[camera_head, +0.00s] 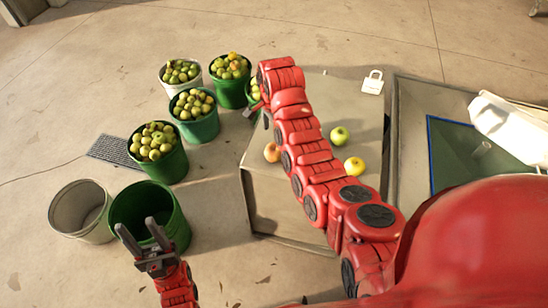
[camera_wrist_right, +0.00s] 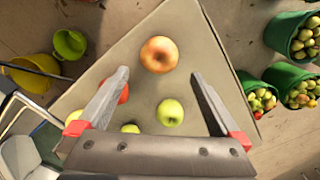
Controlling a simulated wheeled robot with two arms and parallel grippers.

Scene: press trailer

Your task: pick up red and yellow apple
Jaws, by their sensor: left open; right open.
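A red and yellow apple (camera_head: 272,152) sits on the grey table (camera_head: 262,205), left of my right arm. In the right wrist view, the red and yellow apple (camera_wrist_right: 159,55) lies just beyond and between the fingertips of my right gripper (camera_wrist_right: 160,76), which is open and empty. In the head view only a bit of the right gripper (camera_head: 254,110) shows beside the arm's far end. My left gripper (camera_head: 147,232) is open and empty, over the empty green bucket (camera_head: 178,222).
On the table are a green apple (camera_head: 339,136), a yellow apple (camera_head: 355,166) and a red apple (camera_wrist_right: 123,94) partly behind a finger. Several fruit-filled buckets (camera_head: 172,165) stand left. An empty white bucket (camera_head: 62,222) is near left. A white padlock-shaped object (camera_head: 372,82) lies behind.

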